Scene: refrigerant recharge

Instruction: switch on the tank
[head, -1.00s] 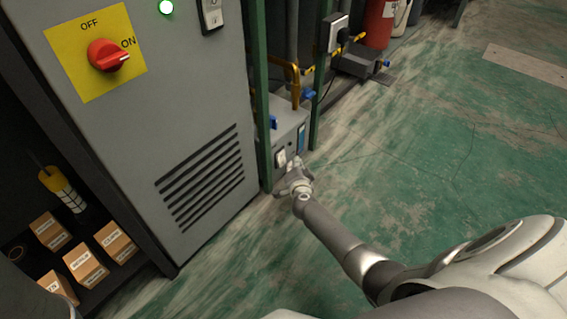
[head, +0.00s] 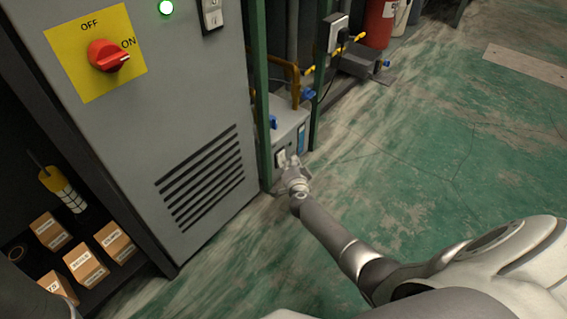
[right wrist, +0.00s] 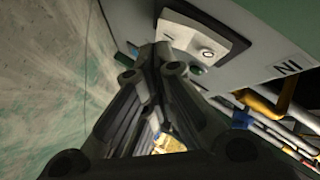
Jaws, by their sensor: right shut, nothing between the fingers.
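The tank (head: 292,128) is a grey box low on the floor, behind green posts, with a blue valve handle on top. Its front carries a switch (head: 281,157), partly beside my fingers. My left gripper is not in view.
A grey cabinet (head: 150,140) with a red knob (head: 108,56) turned to ON and a lit green lamp (head: 166,7) stands left of the tank. Pipes (right wrist: 270,108) run beside the tank. A red cylinder (head: 379,22) stands behind. The green floor (head: 440,170) at right is clear.

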